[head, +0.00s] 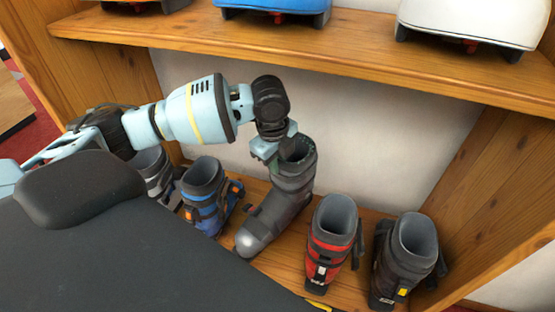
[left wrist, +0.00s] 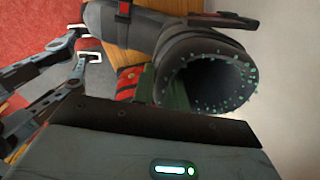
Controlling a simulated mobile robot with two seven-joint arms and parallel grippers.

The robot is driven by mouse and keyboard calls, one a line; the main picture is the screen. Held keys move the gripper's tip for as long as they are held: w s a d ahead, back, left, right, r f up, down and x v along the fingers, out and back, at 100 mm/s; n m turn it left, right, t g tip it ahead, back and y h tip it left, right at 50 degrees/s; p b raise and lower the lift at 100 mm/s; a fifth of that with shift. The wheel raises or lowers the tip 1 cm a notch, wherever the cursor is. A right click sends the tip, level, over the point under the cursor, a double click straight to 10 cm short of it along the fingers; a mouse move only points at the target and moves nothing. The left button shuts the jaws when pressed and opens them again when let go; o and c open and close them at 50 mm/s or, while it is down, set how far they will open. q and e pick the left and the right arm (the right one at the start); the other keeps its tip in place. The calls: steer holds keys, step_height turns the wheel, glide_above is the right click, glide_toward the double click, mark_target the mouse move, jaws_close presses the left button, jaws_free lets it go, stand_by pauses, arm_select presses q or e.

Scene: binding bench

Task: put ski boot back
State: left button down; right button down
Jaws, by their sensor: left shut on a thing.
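My left gripper (head: 276,148) reaches in from the left and is shut on the upper cuff of a dark grey ski boot (head: 283,195). The boot is roughly upright, with its toe pointing down-left toward the front of the lower shelf (head: 278,274). I cannot tell whether its sole touches the shelf. In the left wrist view the boot's round open top (left wrist: 212,82) fills the middle right, and its shell (left wrist: 145,22) runs away to the upper left. My right gripper is not in view.
A blue boot (head: 203,195) and a grey boot (head: 153,170) stand left of the held boot. A red boot (head: 332,238) and a dark boot with a yellow tab (head: 406,255) stand right. The upper shelf (head: 300,52) runs close above my arm.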

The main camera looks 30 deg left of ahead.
mark_target(278, 186)
arm_select(q)
step_height(278, 186, down, 4)
steer(key=shift+r, duration=0.1)
steer(key=shift+w+f, duration=0.3)
steer(key=shift+f, duration=0.1)
steer(key=c, duration=1.4)
jaws_free()
steer(key=shift+s+f, duration=0.15)
steer(key=r, duration=0.5)
steer(key=s+r, duration=0.1)
steer(key=r, duration=0.1)
steer(key=shift+a+r, duration=0.15)
steer(key=shift+r, duration=0.15)
